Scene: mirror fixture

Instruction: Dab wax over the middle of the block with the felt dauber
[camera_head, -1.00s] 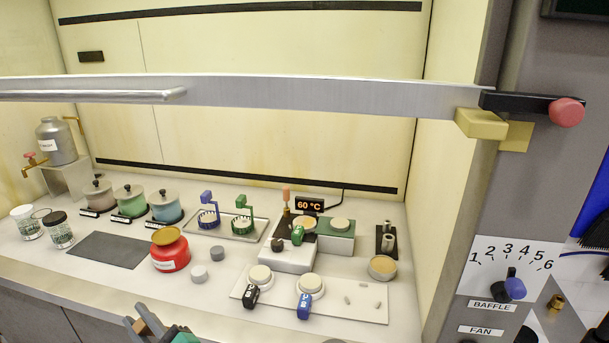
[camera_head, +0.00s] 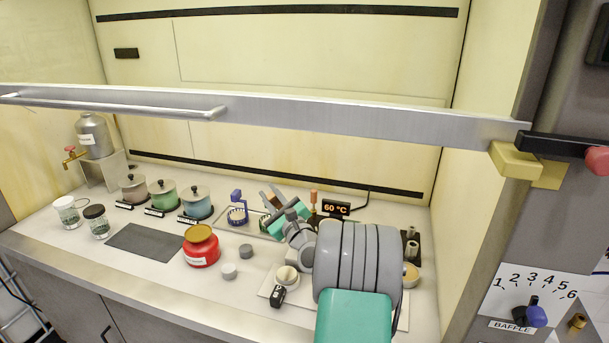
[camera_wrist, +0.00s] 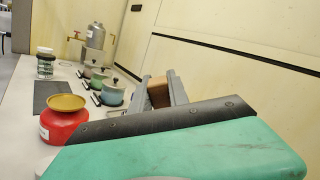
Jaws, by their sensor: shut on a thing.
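My gripper (camera_head: 271,198) is raised over the back of the bench, left of the 60 °C display (camera_head: 336,207). In the wrist view its fingers (camera_wrist: 162,88) are shut on a brown, wood-coloured piece (camera_wrist: 158,92). Whether this is the felt dauber's handle I cannot tell, as most of it is hidden. An orange upright handle (camera_head: 313,200) stands beside the display. My grey and green arm hides most of the warm station and the round-topped pieces in front of it. I cannot pick out the block with certainty.
Lidded pots (camera_head: 197,203) and a tray with a blue holder (camera_head: 238,212) stand behind. The raised sash bar (camera_head: 330,120) spans the front.

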